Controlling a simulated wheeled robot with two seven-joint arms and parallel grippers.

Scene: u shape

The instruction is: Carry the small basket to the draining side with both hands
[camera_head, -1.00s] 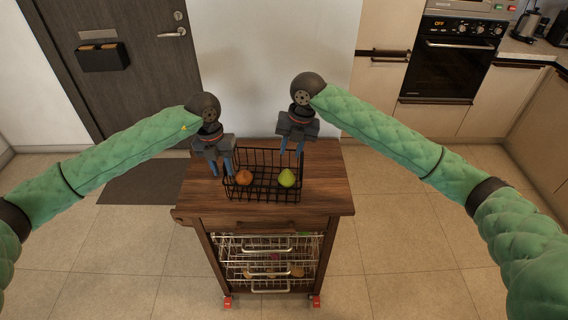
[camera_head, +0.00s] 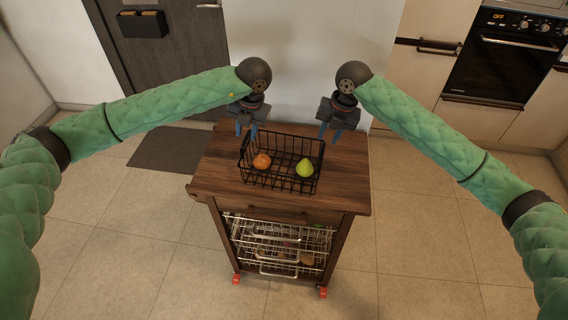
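The small basket (camera_head: 281,183) is a black wire basket standing on the wooden top of a cart. I cannot tell whether either touches the wire. No draining side can be made out in this view.
The cart (camera_head: 345,194) has bare wood around the basket, wire drawers below and red casters. A dark mat (camera_head: 175,151) lies on the tiled floor to the left. A door stands behind left. Cabinets and an oven (camera_head: 505,58) are at the back right.

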